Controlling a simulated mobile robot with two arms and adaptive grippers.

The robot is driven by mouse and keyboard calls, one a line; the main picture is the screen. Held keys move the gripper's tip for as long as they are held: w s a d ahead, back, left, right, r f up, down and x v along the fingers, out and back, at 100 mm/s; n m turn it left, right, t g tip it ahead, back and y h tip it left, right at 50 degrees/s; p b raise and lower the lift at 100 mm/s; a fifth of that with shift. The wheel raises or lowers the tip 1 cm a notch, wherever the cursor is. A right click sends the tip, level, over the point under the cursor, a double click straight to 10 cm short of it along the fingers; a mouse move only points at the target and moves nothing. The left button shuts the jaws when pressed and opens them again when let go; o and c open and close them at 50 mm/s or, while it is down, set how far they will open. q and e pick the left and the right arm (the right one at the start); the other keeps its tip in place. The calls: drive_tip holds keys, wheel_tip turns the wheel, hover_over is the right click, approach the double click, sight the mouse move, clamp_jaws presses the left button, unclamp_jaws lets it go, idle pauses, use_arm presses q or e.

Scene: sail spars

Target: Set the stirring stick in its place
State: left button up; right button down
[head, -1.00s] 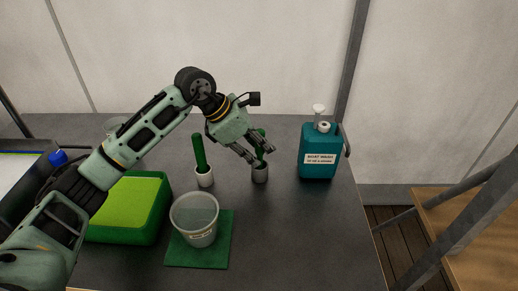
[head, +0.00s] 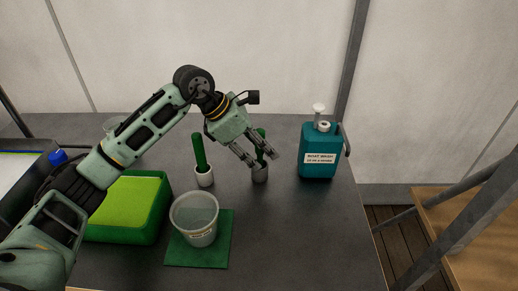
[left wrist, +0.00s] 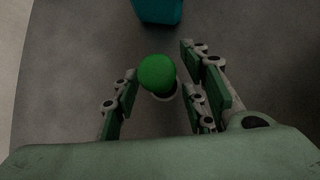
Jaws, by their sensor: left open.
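A green stick (head: 261,133) stands in a small grey cup (head: 260,174) near the middle of the table. Another green stick (head: 199,151) stands, tilted slightly, in a small white cup (head: 204,177) to its left. I cannot tell which is the stirring stick. My left gripper (head: 264,161) is open at the stick in the grey cup and partly hides it. In the left wrist view the round green top (left wrist: 157,73) shows between the spread fingers (left wrist: 160,68), apart from them. My right gripper is not in view.
A clear plastic cup (head: 195,217) stands on a dark green mat (head: 222,253) at the front. A green tray with a lime pad (head: 130,203) lies left. A teal jug (head: 318,158) stands right. The table's right front is clear.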

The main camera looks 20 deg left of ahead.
use_arm(q)
drive_tip(key=v, duration=1.1)
drive_tip(key=shift+a+r, duration=0.2)
drive_tip(key=shift+r, duration=0.1)
